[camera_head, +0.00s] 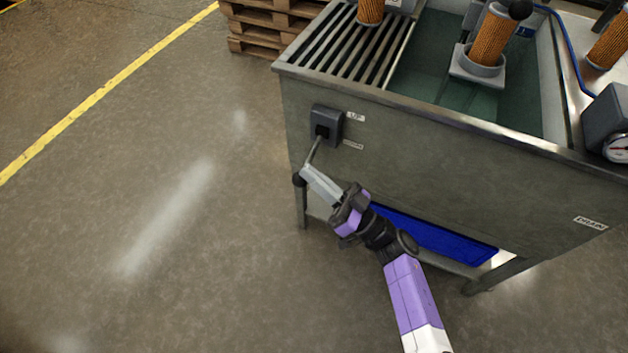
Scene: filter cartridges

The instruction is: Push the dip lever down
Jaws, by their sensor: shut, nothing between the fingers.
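The dip lever (314,150) is a thin rod with a dark round knob (299,180). It comes out of a dark box (326,122) on the front wall of a steel tank (450,165) and slants down to the left in the head view. Small labels beside the box read UP and, lower, what looks like DOWN. My gripper (306,170) is shut and empty. Its fingertips overlap the lever close to the knob; I cannot tell whether they touch it. An orange filter cartridge (490,38) stands in a grey holder (475,69) inside the tank.
A slatted rack (345,50) covers the tank's left part, with another cartridge (370,10) on it. A blue bin (435,238) sits under the tank among its legs. Wooden pallets (260,25) stand behind at the left. The floor left of the tank is clear.

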